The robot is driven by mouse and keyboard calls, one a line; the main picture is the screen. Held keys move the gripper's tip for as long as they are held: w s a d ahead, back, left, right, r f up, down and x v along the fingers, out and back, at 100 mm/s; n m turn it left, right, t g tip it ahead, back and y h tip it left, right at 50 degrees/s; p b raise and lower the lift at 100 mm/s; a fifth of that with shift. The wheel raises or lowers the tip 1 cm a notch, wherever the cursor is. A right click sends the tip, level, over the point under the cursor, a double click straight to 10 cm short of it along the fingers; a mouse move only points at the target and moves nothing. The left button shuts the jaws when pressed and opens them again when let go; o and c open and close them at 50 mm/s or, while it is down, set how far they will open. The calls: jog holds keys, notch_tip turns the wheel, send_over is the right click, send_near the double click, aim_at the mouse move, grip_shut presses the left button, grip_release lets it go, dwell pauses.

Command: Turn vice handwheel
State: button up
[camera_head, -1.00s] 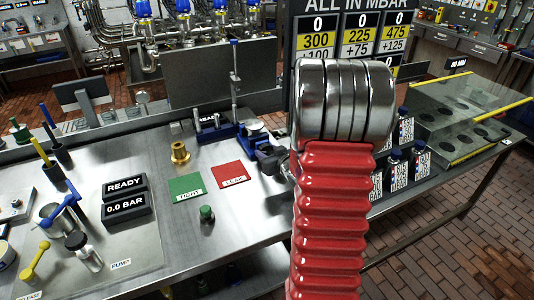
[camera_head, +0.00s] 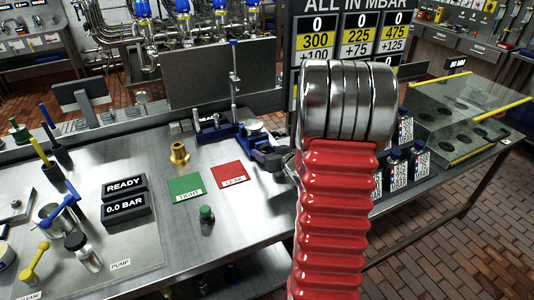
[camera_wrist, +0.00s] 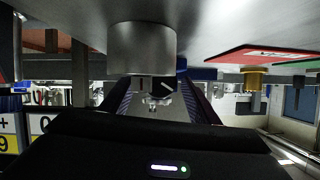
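A blue and dark grey vice (camera_head: 264,152) sits at the right edge of the steel bench, partly hidden behind my red arm. Its handwheel is not clear in the head view; only a bit of silver metal shows beside my arm. In the wrist view, which is upside down, a smooth silver cylinder (camera_wrist: 141,48), perhaps the handwheel, is large and close at the fingers. My gripper (camera_wrist: 156,85) has two dark fingers spread apart, with a small toothed metal part showing between them. I cannot tell whether the fingers touch the cylinder. The head view hides my gripper behind the arm.
A brass fitting (camera_head: 179,153), a green TIGHT card (camera_head: 186,187), a red LEAK card (camera_head: 228,174) and a green-topped button (camera_head: 206,214) are left of the vice. Labelled bottles (camera_head: 419,160) and a glass-topped box (camera_head: 470,100) stand to the right.

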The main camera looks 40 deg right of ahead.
dwell(0.3)
jog(key=v, duration=1.3)
jog(key=shift+s+a+r, duration=0.1)
jog(key=shift+s, duration=0.25)
jog(key=shift+c, duration=0.4)
jog(key=shift+w+r, duration=0.1)
jog(key=shift+c, duration=0.8)
jog(key=w+a+r+g+h, duration=0.2)
jog(key=a+r+g, duration=0.2)
jog(key=a+r, duration=0.5)
jog(key=s+a+n+g+y, duration=0.1)
jog(key=s+a, duration=0.5)
jog(key=a, duration=0.6)
jog(key=s+a+n+g+y, duration=0.2)
jog(key=s+a, duration=0.5)
jog(key=a, duration=0.6)
jog(key=shift+s+a+f+n+g+y, duration=0.35)
jog(key=shift+n+y, duration=0.25)
jog(key=shift+y, duration=0.5)
